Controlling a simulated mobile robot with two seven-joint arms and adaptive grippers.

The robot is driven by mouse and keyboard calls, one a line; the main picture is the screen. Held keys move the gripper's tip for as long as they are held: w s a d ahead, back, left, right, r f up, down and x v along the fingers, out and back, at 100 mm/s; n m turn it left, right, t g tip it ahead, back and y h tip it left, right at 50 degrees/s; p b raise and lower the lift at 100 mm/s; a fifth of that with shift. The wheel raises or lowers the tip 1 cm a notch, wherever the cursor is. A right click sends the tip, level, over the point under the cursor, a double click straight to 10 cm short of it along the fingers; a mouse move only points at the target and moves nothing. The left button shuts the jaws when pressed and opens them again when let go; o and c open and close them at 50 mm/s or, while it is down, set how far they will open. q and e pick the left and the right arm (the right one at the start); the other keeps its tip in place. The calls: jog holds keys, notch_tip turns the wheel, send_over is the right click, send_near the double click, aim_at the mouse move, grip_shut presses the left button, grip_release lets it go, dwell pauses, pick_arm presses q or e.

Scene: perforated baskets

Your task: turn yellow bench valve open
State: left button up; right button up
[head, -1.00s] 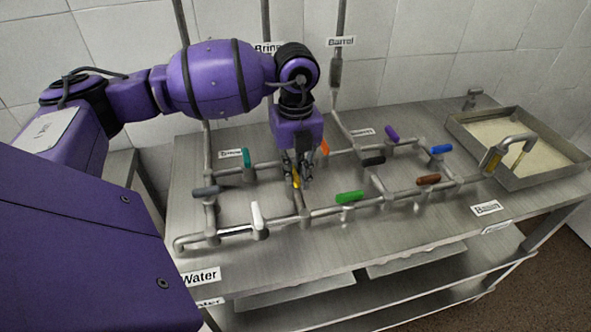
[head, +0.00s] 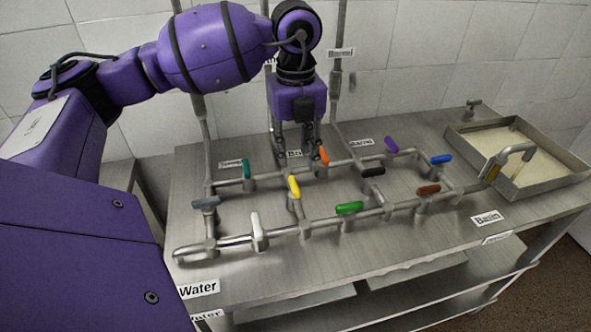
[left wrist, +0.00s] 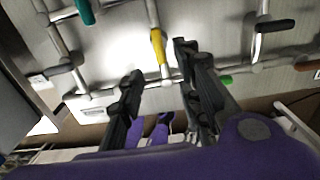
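The yellow valve handle (head: 294,188) sits on a short pipe linking the back and front pipe runs on the steel bench. Its handle lies roughly along that pipe. It also shows in the left wrist view (left wrist: 158,46), lined up with the pipe and ahead of the space between the fingers. My left gripper (head: 297,158) points down behind the yellow handle, near the orange handle, and is apart from the yellow one. Its two fingers (left wrist: 158,62) are spread with nothing between them. My right gripper is not in view.
Nearby handles are orange (head: 323,155), teal (head: 246,169), white (head: 257,229), green (head: 349,208) and black (head: 373,171). Vertical pipes (head: 337,100) rise at the wall behind the gripper. A basin (head: 545,178) stands at the right end.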

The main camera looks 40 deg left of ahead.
pick_arm(q)
jog(key=shift+r, duration=1.65)
